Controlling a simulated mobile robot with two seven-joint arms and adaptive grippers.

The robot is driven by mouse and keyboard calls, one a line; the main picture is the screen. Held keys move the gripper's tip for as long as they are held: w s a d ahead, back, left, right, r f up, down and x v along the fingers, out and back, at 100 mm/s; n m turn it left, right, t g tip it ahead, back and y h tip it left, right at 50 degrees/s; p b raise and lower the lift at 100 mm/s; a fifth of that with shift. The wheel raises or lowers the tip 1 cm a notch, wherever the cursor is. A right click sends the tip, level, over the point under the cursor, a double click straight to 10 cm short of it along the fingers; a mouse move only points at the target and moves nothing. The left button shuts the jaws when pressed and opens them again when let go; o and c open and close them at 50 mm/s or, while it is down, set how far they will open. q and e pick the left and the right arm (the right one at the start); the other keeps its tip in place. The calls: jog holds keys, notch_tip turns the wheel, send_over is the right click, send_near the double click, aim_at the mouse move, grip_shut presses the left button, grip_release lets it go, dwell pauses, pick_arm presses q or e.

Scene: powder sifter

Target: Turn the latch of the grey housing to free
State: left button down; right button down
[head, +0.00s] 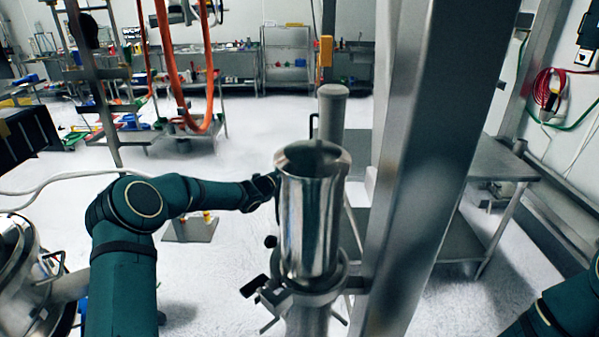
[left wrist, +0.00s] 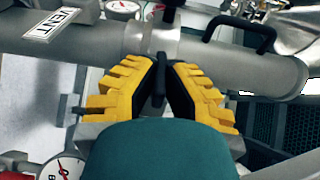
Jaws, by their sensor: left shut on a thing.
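The grey housing (left wrist: 225,65) runs as a tube across the left wrist view, with a black handle (left wrist: 238,30) at right. In the head view a grey cylinder (head: 332,108), apparently the same housing, stands behind a shiny steel cylinder (head: 310,225). My left gripper (left wrist: 158,82) has yellow-backed fingers closed on a thin dark bar (left wrist: 159,72), apparently the latch, at the housing's side. In the head view my left gripper (head: 264,187) is beside the steel cylinder's left edge, its fingertips hidden. The latch is hidden there. My right gripper is out of view.
A thick grey post (head: 430,170) stands right of the steel cylinder. A steel table (head: 490,160) is behind it. The wrist view shows a VENT label (left wrist: 50,24) and a gauge (left wrist: 63,170). Black levers (head: 255,287) stick out low at the cylinder's clamp.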

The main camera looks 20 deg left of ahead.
pick_arm(q)
jog(key=shift+r+g+y+p, duration=0.4)
jog(key=shift+g+p, duration=0.3)
jog(key=shift+p, duration=0.45)
jog(key=shift+g+y+p, duration=0.3)
jog(key=shift+g+p, duration=0.2)
jog(key=shift+w+d+n+g+y, duration=0.1)
jog(key=shift+n+g+y, duration=0.3)
jog(key=shift+g, duration=0.9)
jog(key=shift+g+y, duration=0.3)
jog(key=shift+g, duration=0.1)
jog(key=c, duration=1)
grip_release()
jog(key=shift+f, duration=0.15)
jog(key=shift+c, duration=0.2)
jog(key=v, duration=1.2)
